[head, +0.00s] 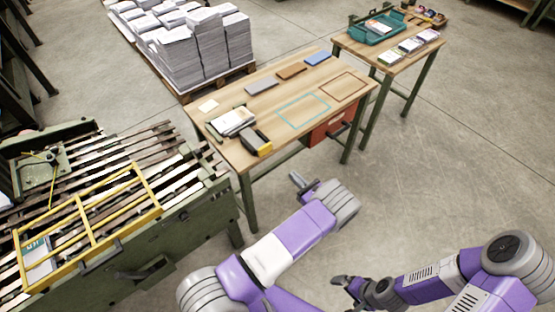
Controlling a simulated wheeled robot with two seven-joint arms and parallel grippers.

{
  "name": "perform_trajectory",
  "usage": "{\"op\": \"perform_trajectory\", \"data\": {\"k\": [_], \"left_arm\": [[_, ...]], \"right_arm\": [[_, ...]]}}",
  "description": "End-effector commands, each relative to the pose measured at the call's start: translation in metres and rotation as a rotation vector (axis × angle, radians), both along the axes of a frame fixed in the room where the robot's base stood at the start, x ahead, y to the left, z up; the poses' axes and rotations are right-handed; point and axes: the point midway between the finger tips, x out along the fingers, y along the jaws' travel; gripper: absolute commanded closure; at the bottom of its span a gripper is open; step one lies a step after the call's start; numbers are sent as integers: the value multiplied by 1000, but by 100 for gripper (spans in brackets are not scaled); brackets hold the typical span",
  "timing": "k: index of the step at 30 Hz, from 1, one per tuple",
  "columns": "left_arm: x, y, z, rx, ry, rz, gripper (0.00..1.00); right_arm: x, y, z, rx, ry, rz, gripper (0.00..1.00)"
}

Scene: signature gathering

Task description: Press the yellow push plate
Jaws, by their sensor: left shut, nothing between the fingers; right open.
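A small dark grey device with a yellow plate on its front end (265,150) sits at the near left edge of the middle wooden table (230,152). I cannot tell for certain that this yellow part is the push plate. My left gripper (297,179) is shut and empty, in front of the table's near side, to the right of and below the device in the head view, apart from it. My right gripper (342,281) is open and empty, low in the picture over the floor.
A green slatted machine with a yellow guard frame (85,215) fills the left; a printed sheet (38,258) lies under the frame. Paper stacks (185,50) stand on a pallet behind. A side table with a teal crate (372,36) is at the back right. Right floor is clear.

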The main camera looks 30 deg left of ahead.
Motion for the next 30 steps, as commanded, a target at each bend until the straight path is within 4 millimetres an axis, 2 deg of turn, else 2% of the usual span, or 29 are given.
{"op": "perform_trajectory", "data": {"k": [5, 18, 24, 30], "left_arm": [[7, 21, -1, -1, 0, 5, 100], [41, 104, -1, -1, -1, 5, 100], [50, 124, -1, -3, -1, 4, 100], [52, 128, 0, -2, 1, 2, 100]], "right_arm": [[0, 0, -2, 0, 0, 0, 0], [0, 0, -12, 0, 0, 0, 0], [0, 0, -15, 0, 0, 0, 0], [0, 0, -15, 0, 0, 0, 0]]}}
